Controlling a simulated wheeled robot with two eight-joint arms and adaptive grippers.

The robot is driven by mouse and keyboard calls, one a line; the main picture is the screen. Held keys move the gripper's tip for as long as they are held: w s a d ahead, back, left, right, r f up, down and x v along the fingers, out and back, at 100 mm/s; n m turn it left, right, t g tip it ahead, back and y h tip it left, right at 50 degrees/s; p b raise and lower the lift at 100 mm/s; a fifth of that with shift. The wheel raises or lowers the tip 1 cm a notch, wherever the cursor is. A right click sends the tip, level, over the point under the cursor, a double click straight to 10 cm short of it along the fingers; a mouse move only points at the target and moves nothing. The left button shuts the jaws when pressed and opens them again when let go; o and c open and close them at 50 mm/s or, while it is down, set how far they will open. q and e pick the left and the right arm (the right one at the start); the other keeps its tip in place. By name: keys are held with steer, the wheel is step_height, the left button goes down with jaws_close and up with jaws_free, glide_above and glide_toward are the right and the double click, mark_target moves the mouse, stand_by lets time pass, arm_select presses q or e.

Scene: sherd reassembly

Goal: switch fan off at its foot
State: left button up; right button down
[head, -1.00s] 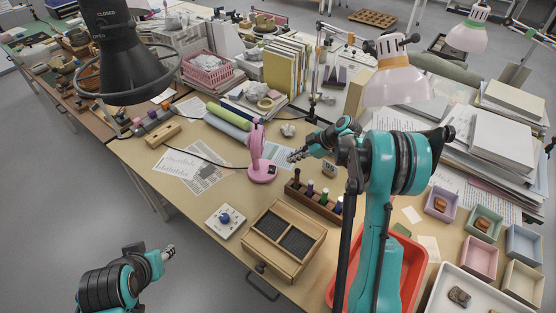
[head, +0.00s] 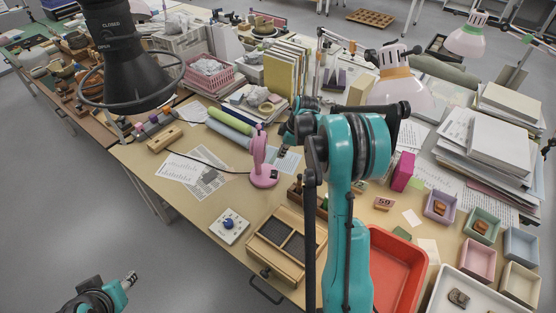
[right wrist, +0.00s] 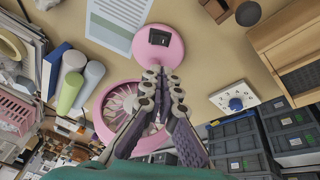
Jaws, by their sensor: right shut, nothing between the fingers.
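The pink fan (head: 259,150) stands on the table with its round foot (head: 264,181) toward the front. In the right wrist view the foot (right wrist: 175,42) carries a black rocker switch (right wrist: 158,38). The fan's head (right wrist: 118,102) lies partly behind my fingers there. My right gripper (right wrist: 161,72) is shut and empty, its tips just short of the switch in the picture; contact cannot be told. In the head view my right gripper (head: 284,152) is beside the fan, partly hidden by my arm. My left gripper (head: 130,279) is at lower left, clear of the table, its jaw state unclear.
A control box with a blue knob (head: 229,224) and a wooden case with dark panels (head: 286,238) stand in front of the fan. Printed sheets (head: 195,172) lie to its left, rolled tubes (head: 228,127) behind. A red tray (head: 400,275) is at right.

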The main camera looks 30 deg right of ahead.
steer(key=b, duration=0.4)
glide_toward(274, 172)
steer(key=x, duration=0.5)
steer(key=shift+w+a+f, duration=0.1)
steer(key=shift+a+f, duration=0.05)
steer(key=shift+a, duration=0.05)
steer(key=shift+w+d+f, duration=0.2)
steer(key=shift+f, duration=0.4)
